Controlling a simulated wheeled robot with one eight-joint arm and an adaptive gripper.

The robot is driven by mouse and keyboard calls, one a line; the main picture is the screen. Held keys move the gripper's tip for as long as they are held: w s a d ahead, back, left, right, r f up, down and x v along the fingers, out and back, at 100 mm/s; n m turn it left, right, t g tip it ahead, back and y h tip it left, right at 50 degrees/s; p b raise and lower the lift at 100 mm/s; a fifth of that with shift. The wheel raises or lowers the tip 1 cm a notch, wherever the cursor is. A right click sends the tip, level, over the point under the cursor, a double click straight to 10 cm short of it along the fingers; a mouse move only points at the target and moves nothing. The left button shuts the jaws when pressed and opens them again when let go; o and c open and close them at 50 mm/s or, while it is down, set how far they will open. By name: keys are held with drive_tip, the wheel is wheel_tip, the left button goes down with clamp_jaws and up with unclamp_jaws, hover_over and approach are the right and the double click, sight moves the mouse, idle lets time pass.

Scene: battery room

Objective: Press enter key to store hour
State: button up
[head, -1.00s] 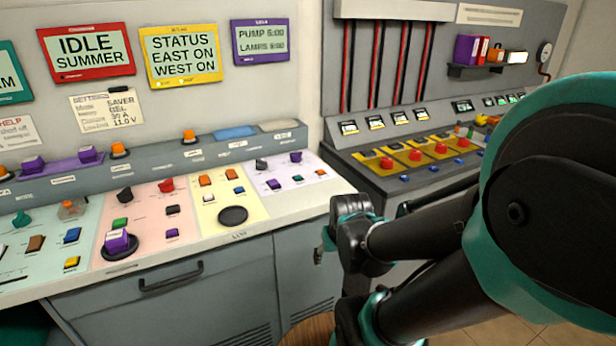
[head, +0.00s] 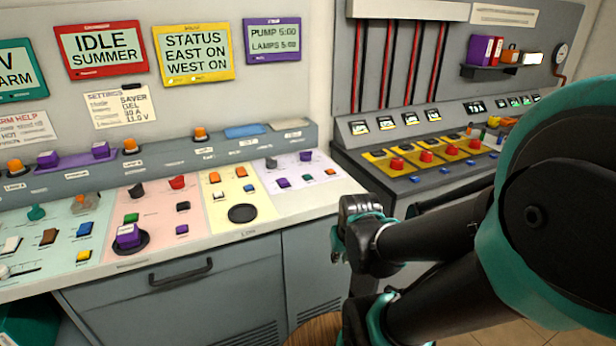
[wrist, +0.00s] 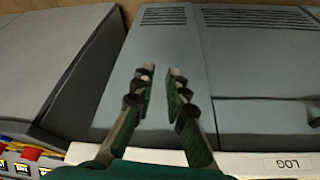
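The labels on the desk keys are too small to read, so I cannot tell which is the enter key. A purple-framed screen (head: 272,40) reads "PUMP 5:00" and "LAMPS 5:00". A pale purple panel section (head: 310,172) at the desk's right end holds a few small purple, green and orange keys and dark knobs. My gripper shows in the wrist view (wrist: 160,72) with its two fingers apart and nothing between them. It hangs in front of the grey cabinet fronts, off the desk top. In the head view my arm's end is right of the desk, its fingers not clear.
A red-framed screen (head: 101,49) reads "IDLE SUMMER"; a yellow-framed screen (head: 194,54) reads "STATUS EAST ON WEST ON". A yellow section (head: 228,190) with a round black pad (head: 242,213) adjoins the purple one. A second console with red buttons (head: 425,156) stands at right.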

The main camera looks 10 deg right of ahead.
clamp_jaws()
idle(0.5)
idle(0.5)
